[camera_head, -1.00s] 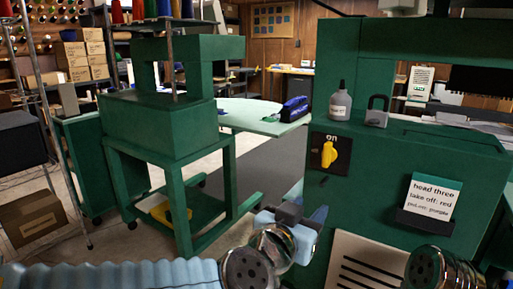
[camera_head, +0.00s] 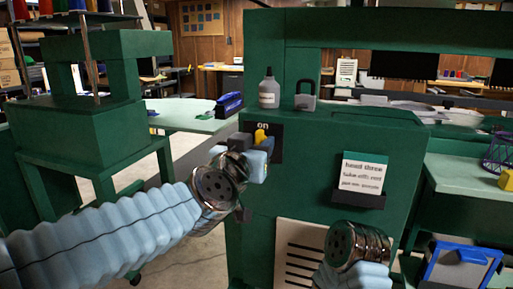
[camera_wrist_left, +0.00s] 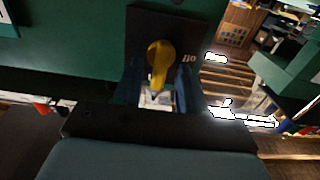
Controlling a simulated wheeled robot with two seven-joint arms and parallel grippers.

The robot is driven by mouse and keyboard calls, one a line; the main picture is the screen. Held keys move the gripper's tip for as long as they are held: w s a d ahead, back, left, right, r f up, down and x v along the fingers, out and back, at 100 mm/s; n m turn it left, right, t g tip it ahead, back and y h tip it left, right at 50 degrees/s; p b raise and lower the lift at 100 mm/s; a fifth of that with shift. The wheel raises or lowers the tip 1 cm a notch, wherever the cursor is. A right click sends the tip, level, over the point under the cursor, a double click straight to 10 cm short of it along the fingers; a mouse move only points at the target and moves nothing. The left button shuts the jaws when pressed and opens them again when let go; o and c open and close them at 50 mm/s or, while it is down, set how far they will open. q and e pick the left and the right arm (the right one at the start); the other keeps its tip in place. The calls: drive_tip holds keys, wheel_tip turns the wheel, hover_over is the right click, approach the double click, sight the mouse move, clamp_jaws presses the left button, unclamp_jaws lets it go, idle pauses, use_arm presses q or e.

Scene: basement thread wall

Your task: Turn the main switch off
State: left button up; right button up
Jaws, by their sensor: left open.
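The main switch is a yellow knob (camera_head: 261,136) on a black plate (camera_head: 277,129) marked "on", on the front of a green machine. In the left wrist view the yellow knob (camera_wrist_left: 158,55) stands out from the black plate (camera_wrist_left: 135,28), in line between the fingertips. My left gripper (camera_head: 259,152) is open in front of the switch and partly hides the knob and plate. Its two fingers (camera_wrist_left: 158,88) lie either side of the knob's near end in the wrist view; I cannot tell whether they touch it. My right gripper is out of view.
A grey bottle (camera_head: 269,92) and a grey padlock (camera_head: 305,96) stand on the machine's ledge above the switch. A white slotted panel (camera_head: 300,252) is below. A second green machine (camera_head: 85,125) stands at left.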

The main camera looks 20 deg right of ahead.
use_arm(q)
drive_tip(key=shift+w+d, duration=0.2)
drive_tip(key=shift+w, duration=0.05)
drive_tip(key=c, duration=0.7)
